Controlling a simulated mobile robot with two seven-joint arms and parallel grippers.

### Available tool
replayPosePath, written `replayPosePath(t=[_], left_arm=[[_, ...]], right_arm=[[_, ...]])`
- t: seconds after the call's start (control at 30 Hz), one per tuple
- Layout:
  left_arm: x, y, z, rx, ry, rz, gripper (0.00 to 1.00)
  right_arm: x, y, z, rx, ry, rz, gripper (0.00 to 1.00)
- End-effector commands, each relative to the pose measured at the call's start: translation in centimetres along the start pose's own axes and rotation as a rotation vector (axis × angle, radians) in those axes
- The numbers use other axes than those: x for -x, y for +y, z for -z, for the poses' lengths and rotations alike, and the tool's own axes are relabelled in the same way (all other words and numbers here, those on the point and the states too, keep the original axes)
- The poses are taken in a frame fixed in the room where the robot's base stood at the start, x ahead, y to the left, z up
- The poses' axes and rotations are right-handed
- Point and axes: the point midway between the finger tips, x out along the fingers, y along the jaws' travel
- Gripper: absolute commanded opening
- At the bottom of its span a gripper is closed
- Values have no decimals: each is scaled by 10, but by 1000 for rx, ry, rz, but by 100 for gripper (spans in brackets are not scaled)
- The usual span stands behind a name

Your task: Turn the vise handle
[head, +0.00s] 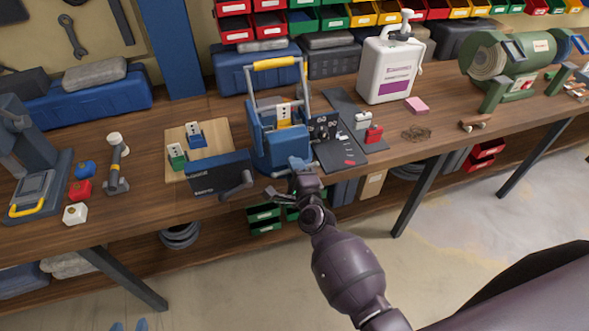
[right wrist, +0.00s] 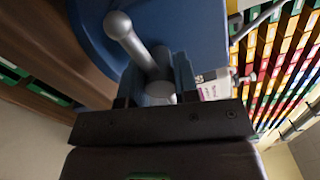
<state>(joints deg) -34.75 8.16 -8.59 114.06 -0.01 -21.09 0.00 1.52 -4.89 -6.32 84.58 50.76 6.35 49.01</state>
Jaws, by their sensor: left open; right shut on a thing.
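The blue vise (head: 278,152) stands at the front edge of the wooden bench, in the middle of the head view. Its grey handle (right wrist: 138,42), a bar with a rounded knob, shows in the right wrist view, slanting in front of the blue vise body (right wrist: 196,35). My right gripper (head: 298,167) is at the front of the vise. It also shows in the right wrist view (right wrist: 158,93), shut around the lower part of the handle; the exact contact is partly hidden. My left gripper (head: 130,326) barely shows at the bottom edge, its two blue fingertips apart and empty, away from the bench.
A dark panel (head: 350,150) with small parts lies to the right. A white pump bottle (head: 390,72) stands behind. Clear floor (head: 440,215) lies in front of the bench.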

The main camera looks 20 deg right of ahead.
Motion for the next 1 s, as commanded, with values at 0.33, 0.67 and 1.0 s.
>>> replayPosePath(t=[0.33,0.67,1.0], left_arm=[[0,0,-1,0,-2,0,43],[-2,0,2,-1,4,-1,43],[-3,0,4,-2,8,-2,43]], right_arm=[[3,6,3,1,4,-10,30],[1,2,1,1,2,-4,54],[19,2,1,1,2,-4,54]])
